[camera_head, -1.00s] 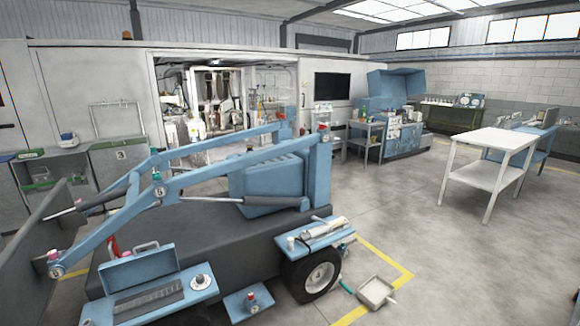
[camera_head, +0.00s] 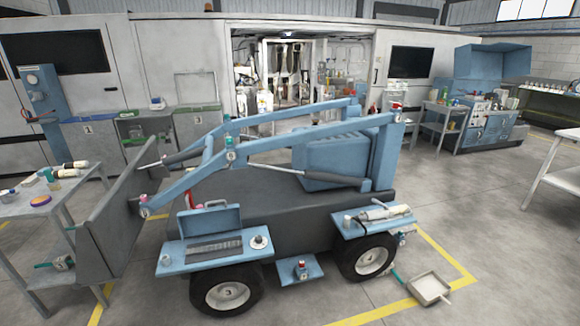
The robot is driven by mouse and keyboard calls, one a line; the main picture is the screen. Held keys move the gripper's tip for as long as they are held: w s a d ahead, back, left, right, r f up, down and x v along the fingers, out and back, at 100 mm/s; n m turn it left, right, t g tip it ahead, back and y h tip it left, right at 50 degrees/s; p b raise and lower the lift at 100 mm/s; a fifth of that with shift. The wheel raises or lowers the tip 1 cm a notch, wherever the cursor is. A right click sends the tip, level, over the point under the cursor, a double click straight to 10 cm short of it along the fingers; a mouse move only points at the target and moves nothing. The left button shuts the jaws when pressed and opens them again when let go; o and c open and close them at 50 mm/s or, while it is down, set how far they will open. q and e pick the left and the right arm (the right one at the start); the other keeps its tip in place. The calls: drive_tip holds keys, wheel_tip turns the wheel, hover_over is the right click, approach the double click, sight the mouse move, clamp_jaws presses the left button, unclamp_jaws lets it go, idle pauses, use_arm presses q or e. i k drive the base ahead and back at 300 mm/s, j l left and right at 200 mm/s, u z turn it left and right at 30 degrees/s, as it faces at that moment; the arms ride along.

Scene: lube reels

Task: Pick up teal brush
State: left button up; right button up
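A thin teal piece (camera_head: 398,278) lies on the floor at the left side of a shallow beige tray (camera_head: 413,291); it may be the teal brush, but it is too small to be sure. Another small teal item (camera_head: 42,265) lies on the lower shelf of the cart at the left, and its shape is unclear too. Neither of my grippers is in view.
A blue loader (camera_head: 290,160) fills the middle, with blue side shelves holding a toolbox (camera_head: 213,220) and small items. A grey cart (camera_head: 18,206) stands at the left, a white table (camera_head: 560,180) at the right. The floor (camera_head: 480,220) right of the loader is clear.

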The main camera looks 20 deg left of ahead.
sight(53, 185)
drive_tip(key=u, duration=1.2)
